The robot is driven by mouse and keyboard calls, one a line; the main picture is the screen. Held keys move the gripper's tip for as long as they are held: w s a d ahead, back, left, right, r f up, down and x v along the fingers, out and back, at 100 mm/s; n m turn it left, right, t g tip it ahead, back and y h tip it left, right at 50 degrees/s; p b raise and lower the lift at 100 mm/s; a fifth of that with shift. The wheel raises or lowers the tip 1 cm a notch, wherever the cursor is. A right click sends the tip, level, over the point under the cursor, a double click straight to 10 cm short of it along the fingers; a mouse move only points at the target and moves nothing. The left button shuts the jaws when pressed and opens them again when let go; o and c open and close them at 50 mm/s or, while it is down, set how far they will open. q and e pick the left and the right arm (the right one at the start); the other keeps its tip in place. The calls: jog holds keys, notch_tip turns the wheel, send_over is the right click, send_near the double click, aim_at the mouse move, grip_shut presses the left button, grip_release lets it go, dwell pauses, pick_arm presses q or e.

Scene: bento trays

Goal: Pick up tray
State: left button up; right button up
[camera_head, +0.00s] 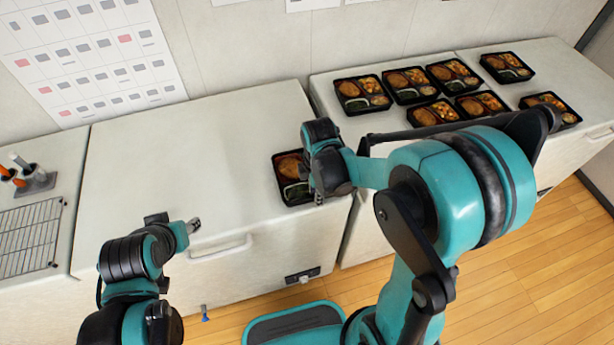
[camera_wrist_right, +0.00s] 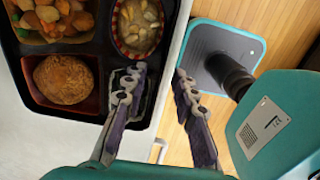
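A black bento tray (camera_head: 289,177) lies on the white counter near its front right corner. In the right wrist view the tray (camera_wrist_right: 90,112) shows compartments with a round brown patty, mixed vegetables and a pale side dish. My right gripper (camera_wrist_right: 158,82) is open. One finger is over an inner compartment of the tray and the other is outside its side wall, so the rim lies between them; contact cannot be told. In the head view the right wrist hides part of the tray's right side. My left gripper (camera_head: 193,226) hangs by the counter's front, away from the tray; its fingers are too small to read.
Several filled bento trays (camera_head: 362,94) stand on the right counter (camera_head: 345,132). A wire rack (camera_head: 30,237) and a utensil holder (camera_head: 36,181) are at far left. The middle of the white counter (camera_head: 180,150) is clear. A drawer handle (camera_head: 220,250) juts from its front.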

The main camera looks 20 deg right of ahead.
grip_shut()
jog(key=shift+r, duration=0.1)
